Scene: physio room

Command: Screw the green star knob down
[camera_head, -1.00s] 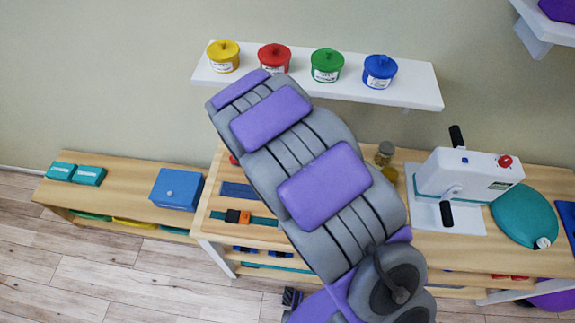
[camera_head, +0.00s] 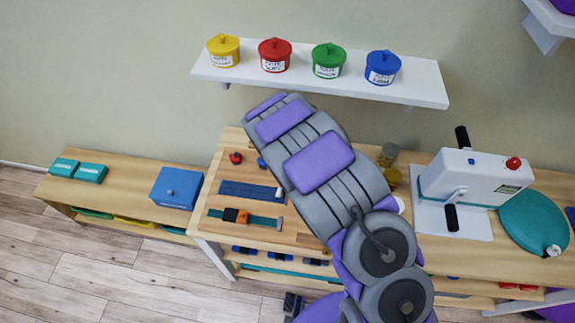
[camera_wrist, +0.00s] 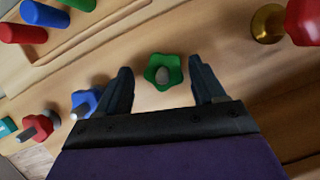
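The green star knob (camera_wrist: 154,68) shows in the wrist view with a grey stud end in its middle. It lies over the wooden board, framed between the two dark fingers of my gripper (camera_wrist: 161,76). The gripper is open, with a gap on both sides of the knob. How far the fingertips reach down beside it I cannot tell. In the head view my arm hides the green knob and my gripper.
A blue star knob (camera_wrist: 82,104) and a red one (camera_wrist: 36,128) stand to the left in the wrist view. Another red knob (camera_wrist: 304,20) and a brass piece (camera_wrist: 267,23) are at right. A white machine (camera_head: 465,178) stands on the table (camera_head: 225,228).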

